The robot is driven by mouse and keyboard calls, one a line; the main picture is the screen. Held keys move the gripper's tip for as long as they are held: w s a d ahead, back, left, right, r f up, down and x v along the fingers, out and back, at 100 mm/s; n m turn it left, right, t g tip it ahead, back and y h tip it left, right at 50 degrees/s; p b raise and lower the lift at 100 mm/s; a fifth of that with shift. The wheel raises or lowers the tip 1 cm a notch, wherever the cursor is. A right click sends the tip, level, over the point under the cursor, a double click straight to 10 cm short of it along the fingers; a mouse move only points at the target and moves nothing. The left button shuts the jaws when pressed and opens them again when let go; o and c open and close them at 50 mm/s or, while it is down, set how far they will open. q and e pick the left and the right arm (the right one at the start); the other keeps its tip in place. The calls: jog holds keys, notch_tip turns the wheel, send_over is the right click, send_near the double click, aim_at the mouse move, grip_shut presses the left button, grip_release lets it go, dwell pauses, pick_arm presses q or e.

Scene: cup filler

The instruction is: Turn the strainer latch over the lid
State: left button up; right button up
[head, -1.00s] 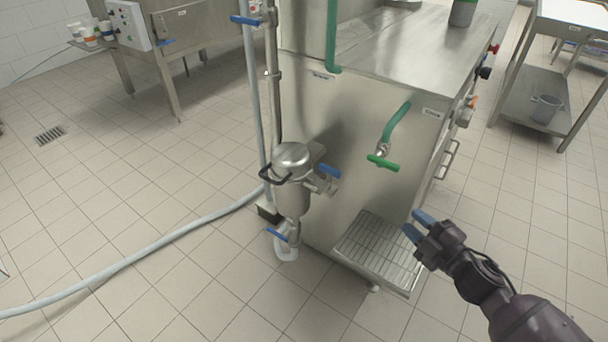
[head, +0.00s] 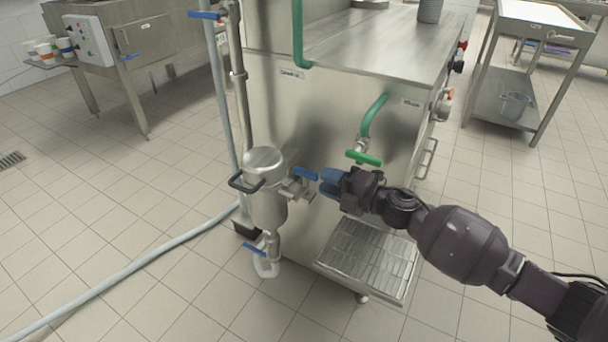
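The strainer (head: 267,205) is a steel canister with a domed lid (head: 262,160), fixed beside the left face of the steel machine. A dark looped latch (head: 243,184) sticks out at the left of the lid's rim. My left gripper is not in view.
A green tap handle (head: 363,158) sits just above my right gripper. A grated drip tray (head: 368,259) juts out below my arm. A blue drain valve (head: 256,248) is under the strainer, and a grey hose (head: 130,268) runs across the floor. The floor left of the strainer is mostly clear.

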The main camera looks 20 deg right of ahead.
aim_at(295, 169)
jog(key=shift+b+x, duration=0.45)
jog(key=shift+x, duration=2.55)
grip_shut()
